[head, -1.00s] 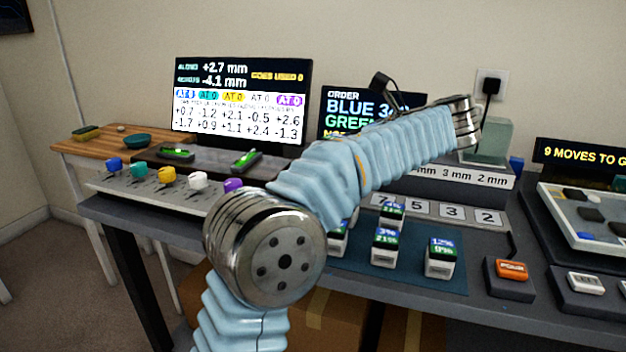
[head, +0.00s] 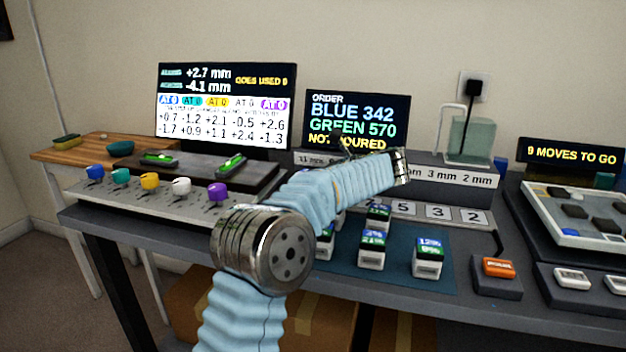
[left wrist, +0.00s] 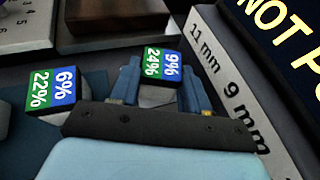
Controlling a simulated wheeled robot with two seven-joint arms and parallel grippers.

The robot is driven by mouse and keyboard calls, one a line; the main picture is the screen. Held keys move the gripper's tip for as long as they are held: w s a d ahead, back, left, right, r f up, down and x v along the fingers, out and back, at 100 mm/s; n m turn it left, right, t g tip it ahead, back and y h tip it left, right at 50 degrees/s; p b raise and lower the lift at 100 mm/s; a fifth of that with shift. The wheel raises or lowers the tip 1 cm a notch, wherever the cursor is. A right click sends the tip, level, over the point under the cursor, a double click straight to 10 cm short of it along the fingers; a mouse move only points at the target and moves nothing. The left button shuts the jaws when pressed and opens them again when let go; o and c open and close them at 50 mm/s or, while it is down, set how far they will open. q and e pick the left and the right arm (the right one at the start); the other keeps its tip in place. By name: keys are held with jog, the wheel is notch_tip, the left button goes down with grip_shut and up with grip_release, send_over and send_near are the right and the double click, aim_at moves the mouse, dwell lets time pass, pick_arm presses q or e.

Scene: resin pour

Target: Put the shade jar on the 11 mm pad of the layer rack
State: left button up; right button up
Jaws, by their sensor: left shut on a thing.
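A shade jar with a blue and green label reading 24% and 9% (left wrist: 161,64) is between the two fingers of my left gripper (left wrist: 160,88), which is shut on it. The layer rack is the grey step with a white label strip; its 11 mm end (head: 312,160) shows left of my arm in the head view. In the left wrist view the strip's 11 mm and 9 mm marks (left wrist: 216,64) run just right of the held jar. My arm hides the rack's middle and the held jar in the head view. My right gripper is out of view.
Another jar, 22% and 6% (left wrist: 52,88), stands left of the gripper in the left wrist view. Several jars, one at the right (head: 429,258), stand on a blue mat (head: 395,277). The order screen (head: 358,118) rises behind the rack. Coloured knobs (head: 150,182) line the left.

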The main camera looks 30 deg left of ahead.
pick_arm(q)
jog(key=o, duration=0.8)
jog(key=shift+r, duration=0.1)
jog(key=p+v, duration=0.1)
jog(key=v, duration=1.1)
